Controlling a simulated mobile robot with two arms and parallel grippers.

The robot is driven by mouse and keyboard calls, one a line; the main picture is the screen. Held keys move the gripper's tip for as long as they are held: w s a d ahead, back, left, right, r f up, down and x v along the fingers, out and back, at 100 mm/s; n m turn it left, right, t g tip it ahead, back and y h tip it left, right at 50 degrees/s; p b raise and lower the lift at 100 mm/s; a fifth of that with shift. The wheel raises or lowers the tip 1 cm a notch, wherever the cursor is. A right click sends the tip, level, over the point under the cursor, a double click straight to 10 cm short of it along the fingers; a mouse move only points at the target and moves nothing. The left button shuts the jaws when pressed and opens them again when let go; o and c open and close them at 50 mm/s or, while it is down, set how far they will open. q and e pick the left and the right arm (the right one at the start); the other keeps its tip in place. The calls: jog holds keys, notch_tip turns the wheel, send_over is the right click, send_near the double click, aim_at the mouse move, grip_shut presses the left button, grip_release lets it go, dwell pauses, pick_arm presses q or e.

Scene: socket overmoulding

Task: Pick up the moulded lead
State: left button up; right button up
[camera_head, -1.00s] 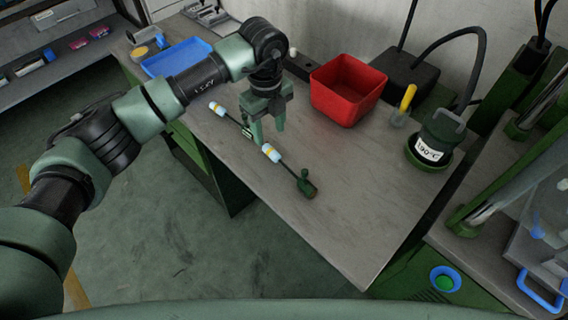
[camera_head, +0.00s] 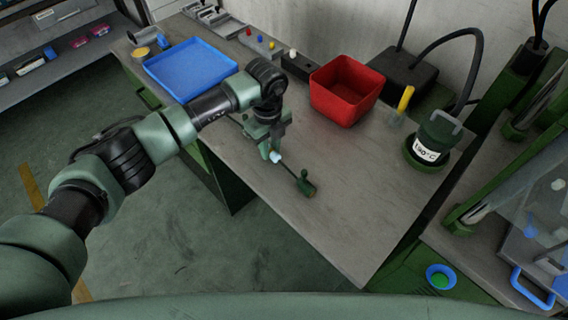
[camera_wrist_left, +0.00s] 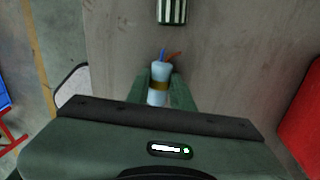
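The moulded lead lies on the grey bench, with a dark green moulded plug (camera_head: 306,186) at its near end and a short black cable running back from it. Its pale sleeve (camera_head: 275,157) with a yellow band is at my left gripper (camera_head: 270,150). In the left wrist view the sleeve (camera_wrist_left: 160,72) is between the two fingers, with blue and orange wire ends beyond it. The fingers are close along both sides, but I cannot tell whether they grip it. My right gripper is not in view.
A green-and-white striped block (camera_wrist_left: 172,11) lies just beyond the sleeve. A red bin (camera_head: 346,92) and a dark green pot (camera_head: 436,137) stand behind and right. A blue tray (camera_head: 190,68) is back left. The bench's right front is clear.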

pick_arm(q)
grip_shut()
jog(key=shift+r, duration=0.15)
notch_tip(320, 180, up, 20)
jog(key=b, duration=0.3)
grip_release()
grip_shut()
jog(key=shift+f, duration=0.2)
